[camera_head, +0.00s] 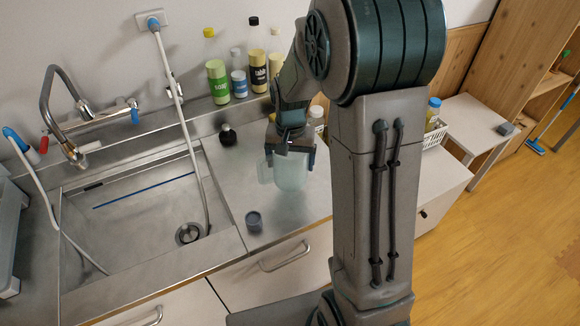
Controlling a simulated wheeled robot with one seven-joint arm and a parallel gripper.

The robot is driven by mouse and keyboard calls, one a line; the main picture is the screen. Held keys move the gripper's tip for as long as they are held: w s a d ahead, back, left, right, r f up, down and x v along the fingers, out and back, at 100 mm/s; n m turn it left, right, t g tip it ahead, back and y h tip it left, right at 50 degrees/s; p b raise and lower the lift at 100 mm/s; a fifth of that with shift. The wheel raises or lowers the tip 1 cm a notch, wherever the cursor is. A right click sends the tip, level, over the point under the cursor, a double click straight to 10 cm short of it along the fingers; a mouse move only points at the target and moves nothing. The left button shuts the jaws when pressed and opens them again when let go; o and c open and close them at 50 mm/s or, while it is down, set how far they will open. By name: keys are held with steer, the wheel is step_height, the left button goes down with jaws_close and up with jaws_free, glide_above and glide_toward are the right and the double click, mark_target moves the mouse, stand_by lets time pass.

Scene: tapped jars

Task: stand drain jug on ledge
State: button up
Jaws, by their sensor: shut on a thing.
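A pale translucent jug (291,173) hangs upright under my gripper (290,149), over the steel worktop right of the sink. Its handle (265,172) points left. My gripper is shut on the jug near its top. I cannot tell whether the jug's base touches the worktop. A raised steel ledge (196,119) runs along the wall behind the sink, with several bottles towards its right end. My arm hides part of the ledge and the area right of the jug.
The sink (135,225) has a drain (188,233) and a white hose hanging into it. A small dark cup (254,221) stands near the worktop's front edge.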

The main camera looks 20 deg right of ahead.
steer(key=shift+w+f, duration=0.35)
steer(key=shift+f+p, duration=0.45)
steer(key=shift+f, duration=1.45)
steer(key=shift+f, duration=0.15)
steer(key=o, duration=0.9)
